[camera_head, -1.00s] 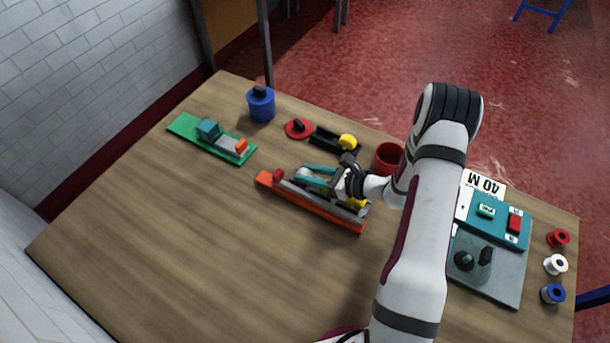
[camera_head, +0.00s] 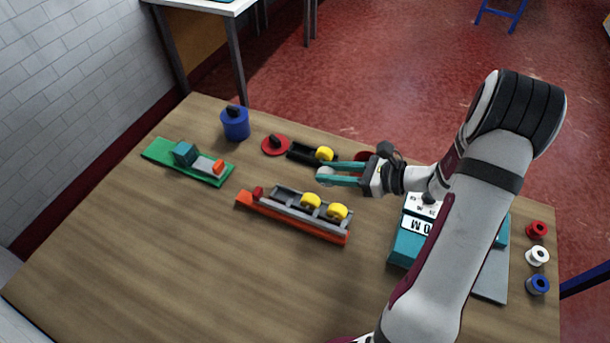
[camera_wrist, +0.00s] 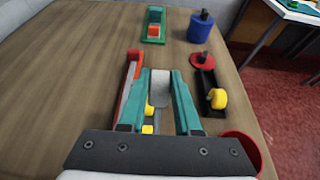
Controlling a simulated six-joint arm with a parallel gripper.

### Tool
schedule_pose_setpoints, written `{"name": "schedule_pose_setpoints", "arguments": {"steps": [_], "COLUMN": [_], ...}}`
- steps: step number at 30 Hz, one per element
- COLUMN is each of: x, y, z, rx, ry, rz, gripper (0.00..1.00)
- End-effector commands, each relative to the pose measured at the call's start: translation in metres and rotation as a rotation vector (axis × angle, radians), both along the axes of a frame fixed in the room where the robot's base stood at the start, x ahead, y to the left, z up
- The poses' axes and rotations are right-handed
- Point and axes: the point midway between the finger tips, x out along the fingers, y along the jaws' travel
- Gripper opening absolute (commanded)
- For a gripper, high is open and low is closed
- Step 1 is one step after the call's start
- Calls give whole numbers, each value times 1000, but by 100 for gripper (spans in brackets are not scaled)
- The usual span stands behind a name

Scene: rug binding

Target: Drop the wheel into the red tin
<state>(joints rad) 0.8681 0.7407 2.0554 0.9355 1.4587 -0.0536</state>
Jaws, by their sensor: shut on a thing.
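My gripper (camera_head: 325,175) has teal fingers shut on a pale grey wheel (camera_wrist: 160,88), held at the fingertips. In the head view the wheel (camera_head: 325,174) appears above and behind the long orange-and-grey rack (camera_head: 270,207), clear of it. The red tin (camera_head: 364,156) is mostly hidden behind my gripper in the head view. In the wrist view the red tin (camera_wrist: 243,146) shows its rim at the lower right, to the right of my gripper and cut off by my gripper body.
Two yellow wheels (camera_head: 310,200) sit in the rack. A black holder (camera_head: 300,152) with a yellow piece, a red lid (camera_head: 275,145), a blue tin (camera_head: 235,123) and a green board (camera_head: 160,150) lie farther left. Spools (camera_head: 537,256) line the right edge. The front left table is clear.

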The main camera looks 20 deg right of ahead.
Motion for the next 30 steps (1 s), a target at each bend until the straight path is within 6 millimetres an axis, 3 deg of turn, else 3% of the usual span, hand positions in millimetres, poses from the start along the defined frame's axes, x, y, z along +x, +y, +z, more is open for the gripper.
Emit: {"name": "schedule_pose_setpoints", "arguments": {"steps": [4, 12, 17, 20, 24, 27, 30], "x": [-8, -9, 2, 19, 41, 48, 49], "y": [-11, -12, -23, -48, -95, -128, -148], "z": [8, 9, 12, 19, 33, 43, 48], "rx": [-1, 0, -12, -28, -35, -23, -6], "ry": [-1, 0, -5, -11, -12, -7, -1], "rz": [-1, 1, -69, -211, -469, -644, -752], "gripper": [0, 0, 0, 0, 0, 0, 0]}}
